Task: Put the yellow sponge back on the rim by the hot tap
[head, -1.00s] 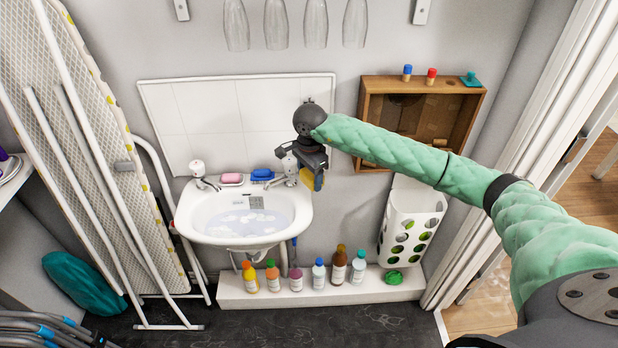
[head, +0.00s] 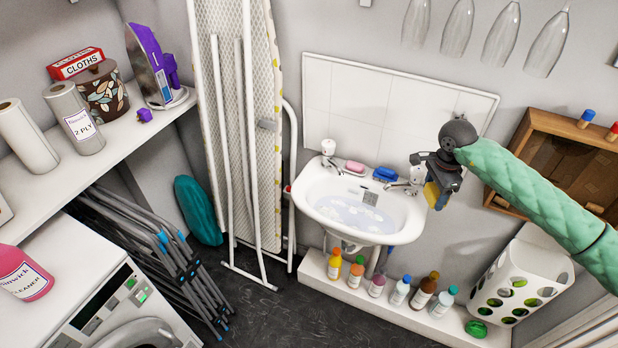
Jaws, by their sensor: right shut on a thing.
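My right gripper (head: 437,187) is shut on the yellow sponge (head: 432,195), which hangs in the air just right of the white sink (head: 405,235). Part of the sponge is hidden by the jaws, and a blue patch shows beside the yellow. The sink holds soapy water. One tap (head: 328,152) stands at the left of its back rim, the other tap (head: 415,178) at the right, near my gripper. Which one is hot is too small to tell. A pink bar (head: 354,167) and a blue block (head: 385,174) sit on the rim between the taps. My left gripper is out of view.
Several bottles (head: 400,291) stand on the white ledge below the sink. A wooden cabinet (head: 519,142) and a white perforated bin (head: 521,282) are at the right. Glasses (head: 457,28) hang above. An ironing board (head: 243,110) leans left of the sink.

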